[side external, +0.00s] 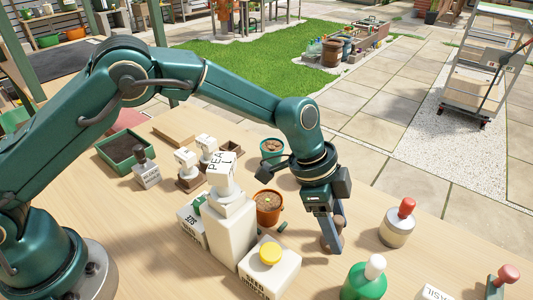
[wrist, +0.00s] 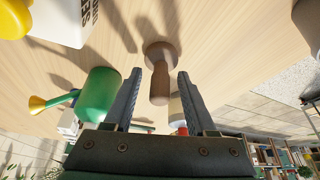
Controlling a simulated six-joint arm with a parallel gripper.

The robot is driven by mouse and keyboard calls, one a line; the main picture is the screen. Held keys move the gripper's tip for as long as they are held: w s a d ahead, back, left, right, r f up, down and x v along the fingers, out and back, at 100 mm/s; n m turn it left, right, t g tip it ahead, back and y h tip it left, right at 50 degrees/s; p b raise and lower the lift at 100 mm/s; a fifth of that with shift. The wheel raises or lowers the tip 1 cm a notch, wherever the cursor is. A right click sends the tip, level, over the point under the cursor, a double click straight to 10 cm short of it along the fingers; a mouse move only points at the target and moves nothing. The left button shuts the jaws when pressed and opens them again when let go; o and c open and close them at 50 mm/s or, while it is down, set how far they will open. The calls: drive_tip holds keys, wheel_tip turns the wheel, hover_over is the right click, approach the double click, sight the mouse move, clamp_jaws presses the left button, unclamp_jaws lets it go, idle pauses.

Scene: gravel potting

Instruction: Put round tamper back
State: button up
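The round tamper (wrist: 160,80), a brown wooden piece with a round foot and a narrower handle, appears upright on the table in the wrist view. Its handle points toward me between the two fingers, with a gap on each side. My gripper (wrist: 157,98) is open and points down over it. In the side view my gripper (side external: 331,240) is low over the table, and the tamper (side external: 341,238) is partly hidden behind a finger. I cannot make out a marked place for the tamper.
A terracotta pot (side external: 269,208) and a green pot (side external: 272,149) stand left of my gripper. A white block (side external: 232,232) and a box with a yellow knob (side external: 270,268) are closer.

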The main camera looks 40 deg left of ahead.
drive_tip(key=v, duration=1.2)
drive_tip(key=shift+r, duration=0.2)
drive_tip(key=shift+a, duration=0.1)
drive_tip(key=s+a+r+n+t+y, duration=0.1)
drive_tip(key=s+a+r+n+t, duration=0.35)
drive_tip(key=a+r, duration=0.55)
drive_tip(key=s+a+f+n+y, duration=0.1)
drive_tip(key=s+a+f+n, duration=0.3)
drive_tip(key=s, duration=0.2)
drive_tip(key=s+a+f+n+y, duration=0.2)
drive_tip(key=s+a+f+n, duration=0.2)
drive_tip(key=s, duration=0.3)
drive_tip(key=shift+a+n, duration=0.4)
drive_tip(key=shift+n, duration=0.25)
